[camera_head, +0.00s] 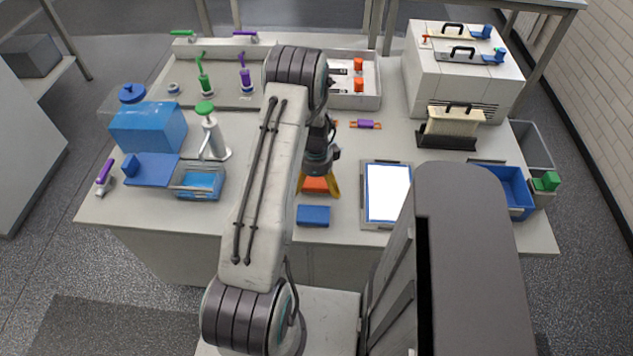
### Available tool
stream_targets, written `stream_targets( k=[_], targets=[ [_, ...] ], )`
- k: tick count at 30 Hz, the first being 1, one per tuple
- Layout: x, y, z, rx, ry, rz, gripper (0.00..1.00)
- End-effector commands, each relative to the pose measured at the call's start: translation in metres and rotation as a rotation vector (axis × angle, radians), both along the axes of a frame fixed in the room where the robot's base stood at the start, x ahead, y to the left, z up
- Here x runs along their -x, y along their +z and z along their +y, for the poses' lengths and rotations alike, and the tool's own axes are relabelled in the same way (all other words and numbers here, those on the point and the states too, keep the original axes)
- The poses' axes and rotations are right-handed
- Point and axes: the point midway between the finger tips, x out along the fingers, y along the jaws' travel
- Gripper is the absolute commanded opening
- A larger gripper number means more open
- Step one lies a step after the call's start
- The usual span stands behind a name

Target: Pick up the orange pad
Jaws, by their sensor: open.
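The orange pad (315,185) lies on the table near its front edge, just behind a blue pad (313,215). My gripper (318,190) has yellow fingers and points down over the orange pad. The fingers are open, one on the left and one on the right of the pad. My arm and gripper hide the pad's back part. I cannot tell whether the fingers touch it.
A white-topped tray (387,192) stands to the right. A blue bin (512,190) is further right. A wire basket (197,180) and a blue box (148,128) stand left. A purple-orange piece (366,124) lies behind. Table is bare between the basket and the pads.

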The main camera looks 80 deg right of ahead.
Motion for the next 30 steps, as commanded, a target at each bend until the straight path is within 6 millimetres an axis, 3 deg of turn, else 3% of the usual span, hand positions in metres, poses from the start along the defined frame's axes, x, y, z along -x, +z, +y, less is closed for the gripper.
stream_targets(
  k=[9, 28, 30],
  targets=[
    [-0.0002, -0.0029, -0.0003, 0.001, 0.000, 0.000, 0.99],
    [-0.0002, -0.0025, -0.0004, 0.001, 0.000, 0.000, 0.43],
    [-0.0002, -0.0023, -0.0005, 0.001, 0.000, 0.000, 0.42]
  ],
)
